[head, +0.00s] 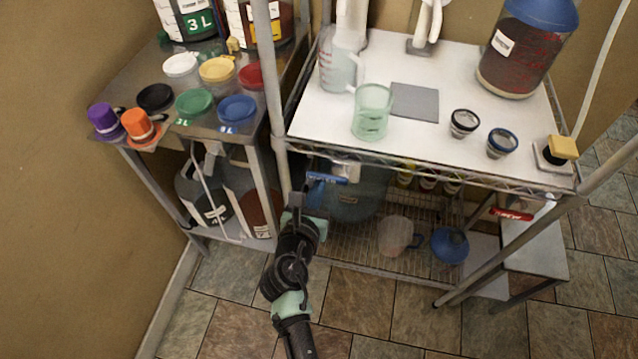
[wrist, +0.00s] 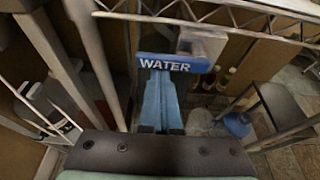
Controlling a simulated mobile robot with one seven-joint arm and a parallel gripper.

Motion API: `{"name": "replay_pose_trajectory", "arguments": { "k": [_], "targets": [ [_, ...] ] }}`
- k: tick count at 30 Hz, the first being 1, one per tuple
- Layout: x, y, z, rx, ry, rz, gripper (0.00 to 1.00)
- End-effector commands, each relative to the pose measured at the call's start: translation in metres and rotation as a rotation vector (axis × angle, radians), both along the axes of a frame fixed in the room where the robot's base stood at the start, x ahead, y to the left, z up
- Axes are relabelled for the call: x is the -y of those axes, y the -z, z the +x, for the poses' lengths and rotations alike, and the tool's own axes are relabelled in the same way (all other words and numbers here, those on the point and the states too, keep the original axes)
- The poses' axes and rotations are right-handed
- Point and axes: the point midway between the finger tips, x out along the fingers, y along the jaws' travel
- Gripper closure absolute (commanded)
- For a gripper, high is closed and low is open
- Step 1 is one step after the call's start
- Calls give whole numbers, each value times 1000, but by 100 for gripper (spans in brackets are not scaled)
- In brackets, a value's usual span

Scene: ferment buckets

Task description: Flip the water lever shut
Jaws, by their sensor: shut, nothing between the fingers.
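The water lever is a blue bar lettered WATER (wrist: 174,62), lying level in the wrist view on a grey metal mount (wrist: 203,44) under the shelf edge. In the head view the water lever (head: 327,178) hangs below the front edge of the white shelf, near its left post. My gripper (wrist: 162,128) is shut and empty, its blue fingers pointing at the lever from just below. In the head view my gripper (head: 300,195) is beside the lever's left end. I cannot tell whether the fingertips touch the lever.
The wire rack's left post (head: 278,120) stands close to my gripper. The white shelf (head: 430,75) above holds a green measuring cup (head: 372,112). Below are a clear jug (head: 397,236) and a blue funnel (head: 449,246). A red lever (head: 511,214) is at right. The floor in front is clear.

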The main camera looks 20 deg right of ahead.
Motion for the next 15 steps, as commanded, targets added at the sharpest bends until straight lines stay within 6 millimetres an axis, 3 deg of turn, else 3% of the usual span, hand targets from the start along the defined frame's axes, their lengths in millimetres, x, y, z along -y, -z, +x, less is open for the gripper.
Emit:
{"name": "replay_pose_trajectory", "arguments": {
  "k": [1,15],
  "targets": [
    [0,-7,1,18,0,17,100],
    [0,-10,4,42,-3,33,100]
  ]
}}
